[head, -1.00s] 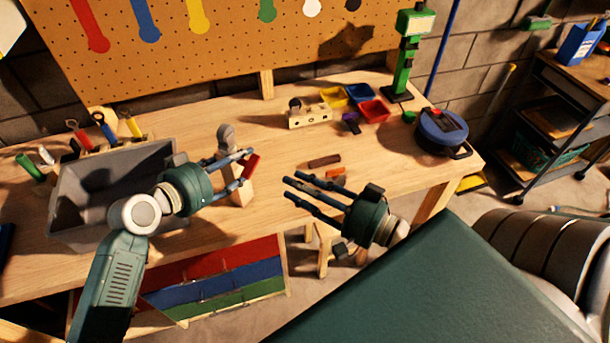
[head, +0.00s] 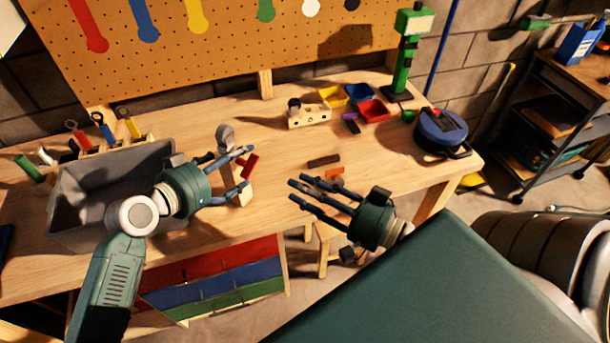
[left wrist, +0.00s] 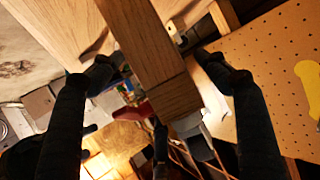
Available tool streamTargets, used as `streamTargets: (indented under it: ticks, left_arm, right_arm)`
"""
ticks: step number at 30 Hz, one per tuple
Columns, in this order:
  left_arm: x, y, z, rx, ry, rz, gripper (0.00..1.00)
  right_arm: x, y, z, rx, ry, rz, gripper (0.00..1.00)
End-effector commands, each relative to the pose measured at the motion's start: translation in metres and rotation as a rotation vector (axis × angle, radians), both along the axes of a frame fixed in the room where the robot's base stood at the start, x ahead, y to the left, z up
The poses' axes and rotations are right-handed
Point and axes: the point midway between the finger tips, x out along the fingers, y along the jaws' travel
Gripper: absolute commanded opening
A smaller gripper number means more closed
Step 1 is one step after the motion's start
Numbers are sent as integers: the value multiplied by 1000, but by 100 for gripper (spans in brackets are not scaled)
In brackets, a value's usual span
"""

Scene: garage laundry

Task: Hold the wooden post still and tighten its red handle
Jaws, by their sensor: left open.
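The wooden post (head: 232,192) stands near the front edge of the workbench, with a grey rounded piece (head: 225,137) at its top and a red handle (head: 250,166) on its right side. My left gripper (head: 245,168) is open, with its fingers around the post and handle area. In the left wrist view a wooden beam, apparently the post (left wrist: 150,55), runs between the open fingers (left wrist: 162,70), with gaps beside it. The fingers hide part of the post in the head view. My right gripper (head: 298,190) is open and empty, to the right of the post.
A grey bin (head: 80,235) stands left of the post. A brown block (head: 324,161) and an orange block (head: 334,172) lie near the right gripper. Coloured trays (head: 373,110) and a blue round case (head: 442,130) are farther back right.

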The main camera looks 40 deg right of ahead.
Motion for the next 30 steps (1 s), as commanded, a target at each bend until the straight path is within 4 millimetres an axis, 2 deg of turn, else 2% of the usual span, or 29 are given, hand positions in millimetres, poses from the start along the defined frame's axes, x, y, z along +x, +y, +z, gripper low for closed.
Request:
streamTargets:
  ticks: [12, 16, 21, 26, 30]
  left_arm:
    - [-30, 69, 30, 3, -2, 1, 75]
    - [-37, 86, 37, 3, 1, 2, 75]
    - [-42, 96, 43, 1, 2, 0, 75]
    - [-43, 98, 44, 1, 1, 0, 75]
    - [-51, 98, 35, 12, 18, 6, 75]
  right_arm:
    - [0, 0, 0, 0, 0, 0, 32]
    - [0, 0, 0, 0, 0, 0, 32]
    - [0, 0, 0, 0, 0, 0, 32]
    - [0, 0, 0, 0, 0, 0, 32]
    - [-3, 12, -7, -32, 17, 22, 32]
